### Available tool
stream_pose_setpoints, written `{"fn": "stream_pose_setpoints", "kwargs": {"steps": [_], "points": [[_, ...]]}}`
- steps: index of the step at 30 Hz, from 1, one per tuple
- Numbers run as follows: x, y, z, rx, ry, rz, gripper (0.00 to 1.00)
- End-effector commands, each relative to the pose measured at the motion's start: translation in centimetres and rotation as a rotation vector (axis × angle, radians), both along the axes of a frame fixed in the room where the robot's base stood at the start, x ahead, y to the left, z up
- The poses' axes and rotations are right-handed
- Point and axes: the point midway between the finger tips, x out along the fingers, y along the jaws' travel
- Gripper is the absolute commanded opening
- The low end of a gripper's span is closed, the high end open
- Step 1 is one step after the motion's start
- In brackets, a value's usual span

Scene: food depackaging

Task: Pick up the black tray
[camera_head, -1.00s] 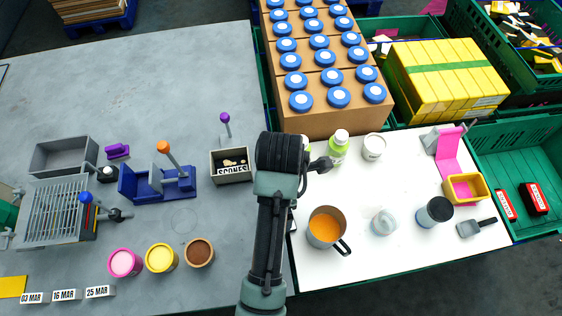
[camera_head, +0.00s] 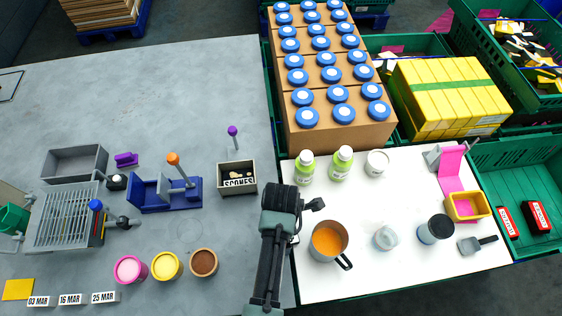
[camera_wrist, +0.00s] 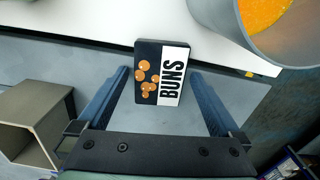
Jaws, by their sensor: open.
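A dark pack labelled BUNS (camera_wrist: 148,82), with orange-brown round pictures and a white label strip, shows in the wrist view. It is the only black tray-like thing I make out. It appears at the seam of the white and grey surfaces. My gripper (camera_wrist: 160,73) is open, with one finger on each side of the pack in the picture and a gap to each. I cannot tell the height between the fingertips and the pack. In the head view my arm covers the spot, and the pack and fingertips are hidden.
An orange-filled pan (camera_head: 328,240) stands on the white table (camera_head: 360,275), close right of my wrist; it also shows in the wrist view (camera_wrist: 240,40). The SCONES box (camera_head: 237,180) is just left. Green bottles (camera_head: 341,166) stand behind. Pots (camera_head: 204,263) sit front left.

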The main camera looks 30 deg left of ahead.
Motion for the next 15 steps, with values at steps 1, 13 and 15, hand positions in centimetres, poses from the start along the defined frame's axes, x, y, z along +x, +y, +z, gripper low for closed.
{"fn": "stream_pose_setpoints", "kwargs": {"steps": [1,13,15], "points": [[0.02,0.02,0.02,0.0,0.0,0.0,1.0],[0.02,0.02,0.07,0.0,0.0,0.0,0.35],[0.02,0.02,0.07,0.0,0.0,0.0,0.23]]}}
